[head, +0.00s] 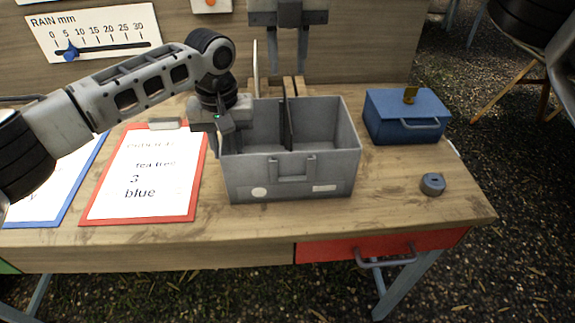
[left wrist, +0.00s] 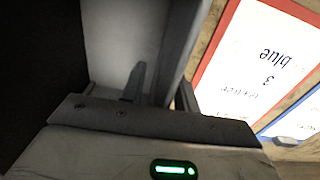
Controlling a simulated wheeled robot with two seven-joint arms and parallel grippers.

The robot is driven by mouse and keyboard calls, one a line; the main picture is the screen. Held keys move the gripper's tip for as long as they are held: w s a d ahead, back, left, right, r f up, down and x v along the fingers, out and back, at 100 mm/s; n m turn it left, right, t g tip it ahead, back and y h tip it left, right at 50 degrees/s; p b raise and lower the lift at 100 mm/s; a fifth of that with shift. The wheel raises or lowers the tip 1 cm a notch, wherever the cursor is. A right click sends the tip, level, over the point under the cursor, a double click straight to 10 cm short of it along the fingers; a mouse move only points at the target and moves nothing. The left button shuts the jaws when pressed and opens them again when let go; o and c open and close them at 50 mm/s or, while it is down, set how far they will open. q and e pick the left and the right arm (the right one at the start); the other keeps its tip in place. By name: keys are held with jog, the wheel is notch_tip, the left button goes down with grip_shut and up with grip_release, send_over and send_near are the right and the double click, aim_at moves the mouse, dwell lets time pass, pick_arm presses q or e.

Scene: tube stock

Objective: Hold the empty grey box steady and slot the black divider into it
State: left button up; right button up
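The grey box (head: 290,187) stands open-topped on the table, with a handle and two pale labels on its front. The black divider (head: 287,120) stands upright across the box's middle, parting it into left and right compartments; its lower edge is hidden. My left gripper (head: 224,128) is at the box's left wall, one finger inside and one outside. In the left wrist view, that wall (left wrist: 184,40) lies between the fingers, which look closed on it. My right gripper (head: 288,62) hangs above and behind the box, fingers spread and empty, apart from the divider.
A wooden rack (head: 298,83) with a pale upright panel (head: 255,68) stands behind the box. A blue case (head: 400,128) and a small grey round piece (head: 432,184) are at right. A red clipboard (head: 190,205) lies left, beside a blue-edged one (head: 40,222).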

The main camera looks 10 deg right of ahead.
pick_arm(q)
notch_tip(320, 180, up, 12)
dwell(0.7)
